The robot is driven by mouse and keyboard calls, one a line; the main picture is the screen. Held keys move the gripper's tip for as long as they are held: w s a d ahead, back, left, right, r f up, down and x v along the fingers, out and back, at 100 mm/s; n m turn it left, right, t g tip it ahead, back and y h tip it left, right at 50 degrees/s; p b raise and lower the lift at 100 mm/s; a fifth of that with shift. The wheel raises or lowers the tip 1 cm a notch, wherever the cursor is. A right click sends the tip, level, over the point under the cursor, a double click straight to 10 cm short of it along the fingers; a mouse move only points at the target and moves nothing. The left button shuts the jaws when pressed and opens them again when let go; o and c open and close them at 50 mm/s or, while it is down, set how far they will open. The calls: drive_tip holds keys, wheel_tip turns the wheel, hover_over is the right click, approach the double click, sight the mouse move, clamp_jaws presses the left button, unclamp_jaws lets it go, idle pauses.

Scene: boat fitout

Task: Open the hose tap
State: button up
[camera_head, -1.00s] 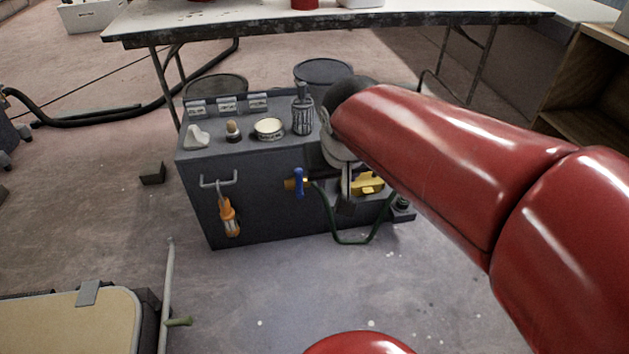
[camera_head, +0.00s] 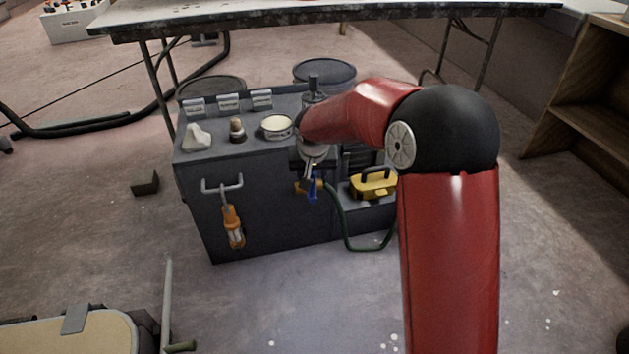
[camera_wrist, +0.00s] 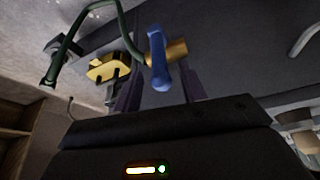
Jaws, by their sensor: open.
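The hose tap has a blue lever handle (camera_head: 313,188) and a brass body (camera_head: 302,186) on the front of the dark grey cabinet. In the wrist view the blue handle (camera_wrist: 158,62) stands ahead of my gripper, roughly between its fingers, with the brass body beside it. A green hose (camera_head: 349,232) runs from the tap and loops down to the right. My gripper (camera_head: 307,176) is open, just above and in front of the tap, partly covering it. I cannot tell whether the fingers (camera_wrist: 162,76) touch the handle.
The cabinet (camera_head: 270,220) carries a tin (camera_head: 277,126) and small items on top. An orange-handled tool (camera_head: 232,226) hangs from a hook at its left. A yellow case (camera_head: 373,184) sits on a low ledge to the right.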

drive_tip(key=x, duration=0.4)
drive_tip(key=shift+f, duration=0.1)
clamp_jaws()
